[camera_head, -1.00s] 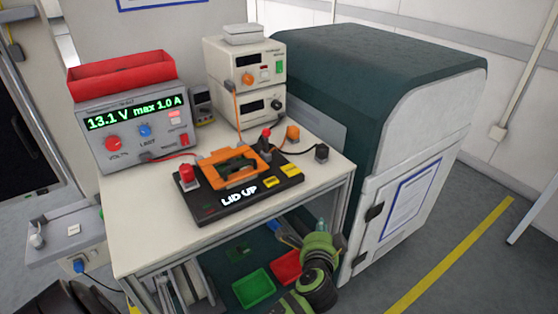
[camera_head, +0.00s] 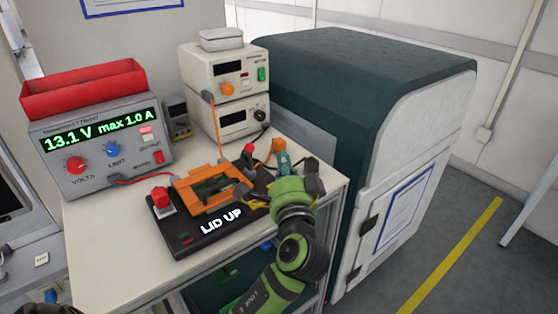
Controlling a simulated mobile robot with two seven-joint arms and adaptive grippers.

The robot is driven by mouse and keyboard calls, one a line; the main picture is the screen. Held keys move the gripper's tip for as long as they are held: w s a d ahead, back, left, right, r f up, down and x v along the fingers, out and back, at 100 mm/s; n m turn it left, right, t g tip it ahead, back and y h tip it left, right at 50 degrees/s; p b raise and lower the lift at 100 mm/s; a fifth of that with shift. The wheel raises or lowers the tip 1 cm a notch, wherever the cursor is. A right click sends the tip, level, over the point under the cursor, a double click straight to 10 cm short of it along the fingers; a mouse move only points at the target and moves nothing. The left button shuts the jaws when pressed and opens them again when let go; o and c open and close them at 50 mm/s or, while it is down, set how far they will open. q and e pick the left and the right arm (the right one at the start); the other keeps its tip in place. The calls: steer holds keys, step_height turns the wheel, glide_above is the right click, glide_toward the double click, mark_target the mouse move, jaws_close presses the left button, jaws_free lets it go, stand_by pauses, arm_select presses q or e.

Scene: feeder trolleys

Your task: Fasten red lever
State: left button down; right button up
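The red lever, with a red knob (camera_head: 248,149) on a dark stem, stands up at the back right of the black test fixture (camera_head: 185,243). The fixture holds an orange frame (camera_head: 208,190) and its display reads "LID UP".
A power supply (camera_head: 95,150) reading 13.1 V with a red bin (camera_head: 82,88) on top stands at the left. Stacked white instruments (camera_head: 222,72) stand behind. A red button (camera_head: 161,200) is at the fixture's left. A large dark green cabinet (camera_head: 330,75) is right of the table.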

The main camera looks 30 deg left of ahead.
mark_target(250, 156)
arm_select(q)
steer(key=w+a, duration=0.1)
steer(key=a, duration=0.1)
steer(key=w+a+p, duration=0.1)
steer(key=a, duration=0.1)
steer(key=w+a+p, duration=0.1)
steer(key=a, duration=0.1)
steer(key=shift+w+a+r, duration=0.15)
steer(key=shift+a, duration=0.05)
steer(key=shift+s+a, duration=0.15)
steer(key=shift+s, duration=0.1)
arm_select(e)
steer(key=shift+w+a+r, duration=0.3)
steer(key=shift+w+r, duration=0.1)
steer(key=shift+r, duration=0.2)
steer(key=shift+w+a+r, duration=0.3)
steer(key=shift+w+r, duration=0.05)
steer(key=shift+r, duration=0.25)
steer(key=shift+d, duration=0.1)
arm_select(q)
steer(key=shift+s, duration=0.1)
steer(key=shift+f+b, duration=0.2)
steer(key=shift+b, duration=0.15)
steer(key=shift+s+a+r+n, duration=0.1)
steer(key=shift+n, duration=0.2)
arm_select(e)
steer(key=shift+s+f, duration=0.15)
steer(key=shift+f, duration=0.4)
